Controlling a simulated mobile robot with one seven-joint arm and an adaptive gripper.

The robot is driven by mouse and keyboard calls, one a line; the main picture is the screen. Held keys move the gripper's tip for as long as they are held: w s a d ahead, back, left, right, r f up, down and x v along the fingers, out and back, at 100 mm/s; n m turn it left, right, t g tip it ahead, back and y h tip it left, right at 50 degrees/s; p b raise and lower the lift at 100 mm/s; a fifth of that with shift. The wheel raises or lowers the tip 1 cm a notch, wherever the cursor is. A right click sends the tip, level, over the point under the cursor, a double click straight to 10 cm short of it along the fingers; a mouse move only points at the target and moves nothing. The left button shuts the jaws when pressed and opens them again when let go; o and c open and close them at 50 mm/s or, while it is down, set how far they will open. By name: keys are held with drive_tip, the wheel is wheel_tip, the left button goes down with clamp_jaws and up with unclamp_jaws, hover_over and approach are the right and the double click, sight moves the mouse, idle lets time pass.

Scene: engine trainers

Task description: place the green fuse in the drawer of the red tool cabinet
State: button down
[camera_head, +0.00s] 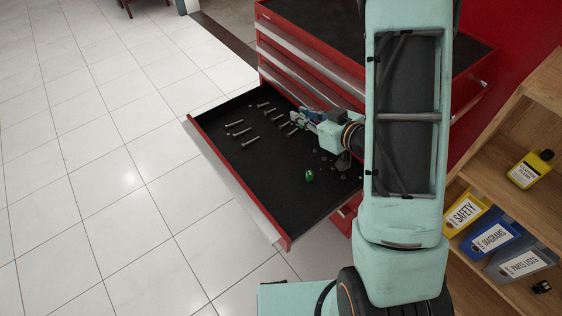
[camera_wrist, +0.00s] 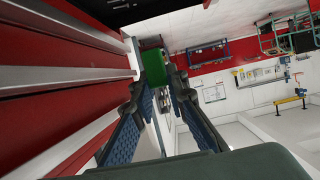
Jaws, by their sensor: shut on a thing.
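The red tool cabinet (camera_head: 290,58) stands beyond my arm with its drawer (camera_head: 222,168) pulled out. My gripper (camera_head: 301,117) is over the far part of the drawer. In the wrist view my gripper (camera_wrist: 158,82) is shut on the green fuse (camera_wrist: 152,66), which shows as a green block at the fingertips. In the head view the held fuse is very small and mostly hidden by the fingers. I cannot tell its exact height above the drawer floor.
Several bolts (camera_head: 250,141) lie in the drawer's far part. A separate small green item (camera_head: 309,175) and several nuts lie nearer. The drawer's near left floor is clear. A wooden shelf (camera_head: 500,155) with labelled bins and a yellow bottle (camera_head: 530,169) stands at right.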

drive_tip(key=s+a+f+n+g+y+b, duration=0.25)
drive_tip(key=s+f+b, duration=0.35)
drive_tip(key=f, duration=0.4)
drive_tip(key=n+g+y+b, duration=0.1)
drive_tip(key=n+g+b, duration=0.1)
drive_tip(key=b, duration=0.5)
hover_over(262, 176)
drive_tip(key=f, duration=1.1)
drive_tip(key=shift+s+d+f, duration=0.3)
drive_tip(key=shift+s+f, duration=0.05)
drive_tip(key=shift+w+f+t+y, duration=0.1)
drive_tip(key=shift+f+t+y, duration=0.05)
drive_tip(key=shift+t+y, duration=0.1)
drive_tip(key=shift+w+a+f+b, duration=0.1)
drive_tip(key=shift+w+f+b, duration=0.1)
drive_tip(key=shift+f, duration=0.7)
drive_tip(key=shift+w+a+f+b, duration=0.1)
drive_tip(key=shift+f+b, duration=0.1)
drive_tip(key=shift+f, duration=0.65)
drive_tip(key=shift+f, duration=0.1)
